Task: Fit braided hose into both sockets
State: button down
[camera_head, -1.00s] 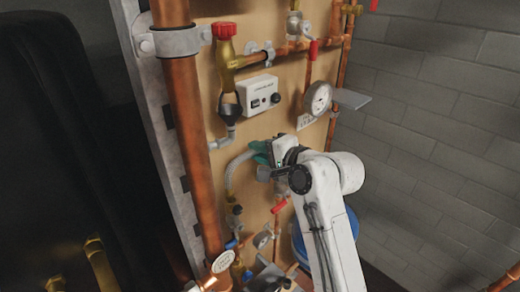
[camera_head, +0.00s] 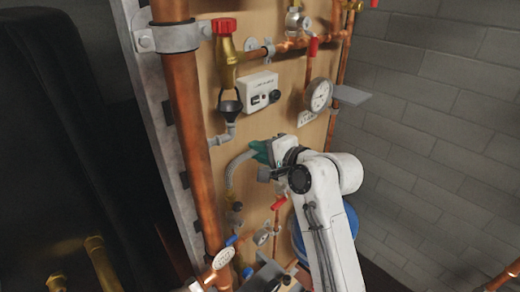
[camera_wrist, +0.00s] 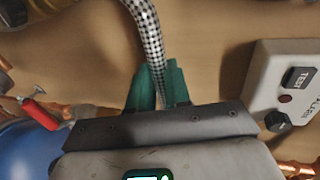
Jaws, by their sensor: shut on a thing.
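The braided hose (camera_head: 232,172) is a grey curved hose on the wooden board in the head view. It bends down from my gripper (camera_head: 260,152) toward fittings at the lower left. In the wrist view the checkered hose (camera_wrist: 148,40) runs up from between the green fingers of my gripper (camera_wrist: 158,88), which is shut on it. A dark valve fitting (camera_head: 236,206) sits at the hose's lower end; I cannot tell whether the hose is seated in it. Neither socket is clearly seen, and the held end is hidden by the gripper.
A white control box (camera_head: 262,92) and a pressure gauge (camera_head: 318,95) are above my gripper. A thick copper pipe (camera_head: 186,130) runs down the left. A blue vessel (camera_head: 345,225) stands behind my arm. Red-handled valves (camera_head: 278,203) are below. The brick wall side at right is clear.

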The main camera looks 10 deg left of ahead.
jog(key=c, duration=1)
grip_release()
jog(key=shift+d, duration=0.1)
jog(key=v, duration=0.8)
jog(key=shift+s, duration=0.15)
dwell(0.5)
jog(key=shift+r, duration=0.15)
